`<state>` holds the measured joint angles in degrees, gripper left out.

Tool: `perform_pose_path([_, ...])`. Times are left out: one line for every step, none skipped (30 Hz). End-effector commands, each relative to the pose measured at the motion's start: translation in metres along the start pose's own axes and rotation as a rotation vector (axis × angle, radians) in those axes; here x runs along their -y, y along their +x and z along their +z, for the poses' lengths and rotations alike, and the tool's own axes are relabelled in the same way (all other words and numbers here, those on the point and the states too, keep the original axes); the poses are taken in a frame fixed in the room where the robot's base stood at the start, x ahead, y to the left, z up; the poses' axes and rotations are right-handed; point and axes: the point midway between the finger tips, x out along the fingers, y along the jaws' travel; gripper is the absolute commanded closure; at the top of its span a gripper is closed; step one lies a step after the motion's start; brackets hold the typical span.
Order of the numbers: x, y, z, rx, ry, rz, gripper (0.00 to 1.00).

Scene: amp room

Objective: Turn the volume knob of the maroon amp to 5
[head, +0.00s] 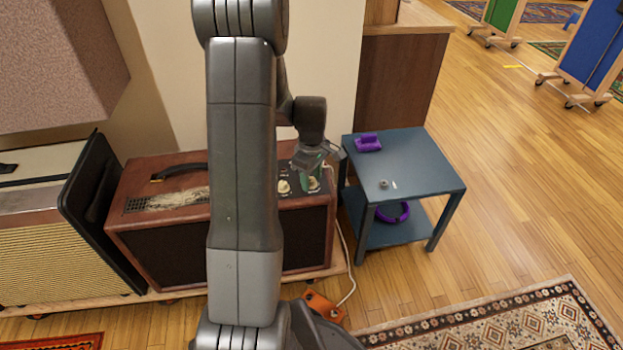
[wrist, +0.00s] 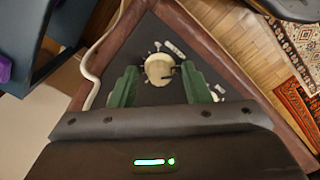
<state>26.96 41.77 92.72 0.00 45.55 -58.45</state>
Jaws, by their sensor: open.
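The maroon amp (head: 150,180) stands low against the wall, partly hidden behind my arm. Its dark top panel carries cream knobs. One knob (head: 313,184) is at the panel's right end, at my gripper (head: 309,177); another knob (head: 284,186) is left of it. In the wrist view a round cream knob (wrist: 158,68) sits between the tips of the two green fingers of my gripper (wrist: 161,74). The fingers are open on either side, with slight gaps visible. A second knob (wrist: 216,94) is partly hidden behind the right finger. Labels and scale numbers are too small to read.
A blue-grey side table (head: 420,160) stands right of the amp, with a purple object (head: 368,143) on top and a purple ring (head: 392,213) on its shelf. A white cable (head: 349,275) runs between. Another amp (head: 50,260) stands at the left. Floor is free at the right.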

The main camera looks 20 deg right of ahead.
Motion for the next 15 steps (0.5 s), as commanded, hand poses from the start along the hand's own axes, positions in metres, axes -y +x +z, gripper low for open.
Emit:
perform_pose_path([0.0, 0.0013, 0.0, 0.0, 0.0, 0.0, 0.57])
perform_pose_path([0.0, 0.0015, 0.0, 0.0, 0.0, 0.0, 0.57])
perform_pose_path([-0.0001, 0.0015, 0.0, 0.0, 0.0, 0.001, 0.57])
perform_pose_path([-0.0001, 0.0014, -0.0001, 0.0, 0.0, 0.001, 0.57])
perform_pose_path([-0.0001, 0.0013, -0.0001, 0.0, 0.0, 0.001, 0.57])
perform_pose_path([-0.0001, 0.0012, -0.0001, 0.0, 0.0, 0.001, 0.57])
perform_pose_path([-0.0001, 0.0012, -0.0001, 0.0, 0.0, 0.001, 0.57])
perform_pose_path([-0.0001, 0.0012, -0.0001, 0.0, 0.0, 0.001, 0.57])
perform_pose_path([-0.0001, 0.0012, -0.0001, 0.0, 0.0, 0.001, 0.63])
perform_pose_path([-0.0001, 0.0012, -0.0001, 0.0, 0.0, 0.001, 0.69])
perform_pose_path([-0.0001, 0.0011, -0.0001, 0.0, 0.0, 0.001, 0.74])
perform_pose_path([-0.0002, 0.0011, -0.0001, 0.0, 0.0, 0.001, 0.82])
perform_pose_path([-0.0002, 0.0011, -0.0001, 0.0, 0.0, 0.001, 0.88])
perform_pose_path([-0.0002, 0.0011, -0.0001, 0.0, 0.0, 0.001, 0.94])
perform_pose_path([-0.0002, 0.0011, -0.0001, 0.0, 0.0, 0.001, 1.0])
